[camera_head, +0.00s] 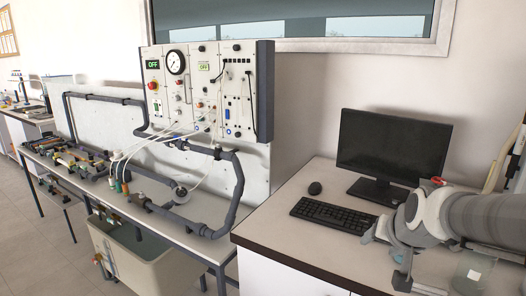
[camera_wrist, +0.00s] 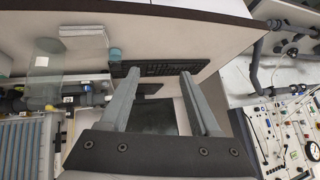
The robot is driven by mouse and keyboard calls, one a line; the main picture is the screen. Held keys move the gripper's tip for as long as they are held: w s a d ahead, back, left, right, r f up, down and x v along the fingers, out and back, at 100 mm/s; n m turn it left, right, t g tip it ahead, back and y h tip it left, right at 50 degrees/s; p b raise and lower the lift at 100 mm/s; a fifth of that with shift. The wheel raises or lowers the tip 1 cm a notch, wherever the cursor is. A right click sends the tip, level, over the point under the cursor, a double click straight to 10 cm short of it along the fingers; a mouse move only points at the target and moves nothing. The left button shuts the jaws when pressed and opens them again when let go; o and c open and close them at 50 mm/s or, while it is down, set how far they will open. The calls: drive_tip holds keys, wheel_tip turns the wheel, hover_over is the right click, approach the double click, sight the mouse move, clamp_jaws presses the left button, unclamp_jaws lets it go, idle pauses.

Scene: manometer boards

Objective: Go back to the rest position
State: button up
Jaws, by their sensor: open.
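Behind the fingers lie the black keyboard (camera_wrist: 160,68) and part of the dark monitor (camera_wrist: 153,117). The manometer board (camera_head: 208,88) stands upright against the wall left of the desk in the head view, well apart from my gripper. Part of its panel (camera_wrist: 285,125) shows tilted at the right of the wrist view.
The monitor (camera_head: 392,148), keyboard (camera_head: 333,215) and mouse (camera_head: 315,188) stand on the desk (camera_head: 268,233). A clear container (camera_head: 474,270) is at the lower right, close to my arm. Grey pipes (camera_head: 232,190) run along the bench at left. The floor (camera_head: 40,262) at far left is clear.

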drive_tip(key=s+a+r+n+g+p, duration=0.1)
drive_tip(key=s+a+r+n, duration=0.1)
drive_tip(key=s+a, duration=0.3)
drive_tip(key=s+a+r+n+g+y+p, duration=0.1)
drive_tip(key=s+a, duration=0.4)
drive_tip(key=s, duration=0.7)
drive_tip(key=shift+s+a+r+n, duration=0.15)
drive_tip(key=shift+s+r+n, duration=0.3)
drive_tip(key=shift+n, duration=0.65)
drive_tip(key=shift+w+r, duration=0.1)
drive_tip(key=shift+w, duration=0.05)
drive_tip(key=shift+c, duration=1.1)
